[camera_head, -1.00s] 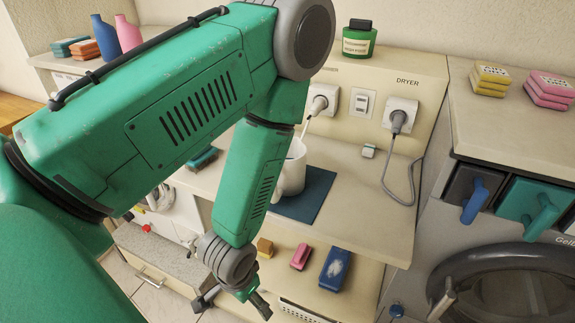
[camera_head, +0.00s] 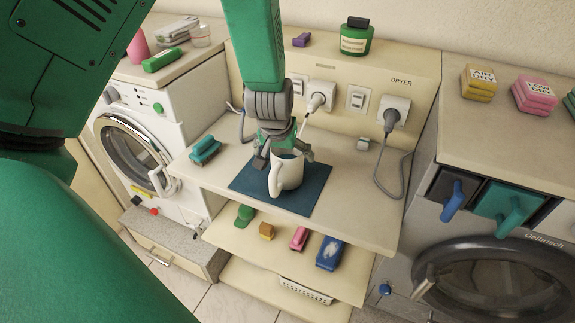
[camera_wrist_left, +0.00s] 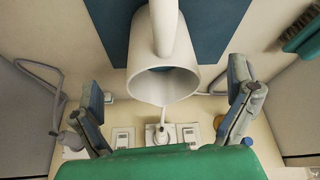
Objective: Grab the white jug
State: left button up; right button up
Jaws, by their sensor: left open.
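The white jug (camera_head: 287,172) stands upright on a dark blue mat (camera_head: 310,195) on the beige counter between the two machines. Its handle faces the front left in the head view. My left gripper (camera_head: 283,157) is directly above and behind the jug, pointing down, with its fingers apart. In the left wrist view the jug (camera_wrist_left: 165,80) lies between and ahead of the two open fingers of my left gripper (camera_wrist_left: 168,105), rim towards the camera. I see no contact between fingers and jug. My right gripper is not in view.
A wall panel with sockets and plugs (camera_head: 397,112) rises behind the jug, and a grey cord hangs at its right. A teal brush (camera_head: 205,150) lies left of the mat. A lower shelf holds small items, including a blue one (camera_head: 330,253). The counter right of the mat is mostly clear.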

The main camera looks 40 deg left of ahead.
pick_arm(q)
jog(key=shift+x, duration=1)
jog(key=x, duration=0.4)
jog(key=shift+w+a+f+p, duration=0.15)
jog(key=shift+w+p, duration=0.15)
jog(key=shift+w, duration=0.2)
jog(key=shift+s, duration=0.15)
jog(key=c, duration=1.5)
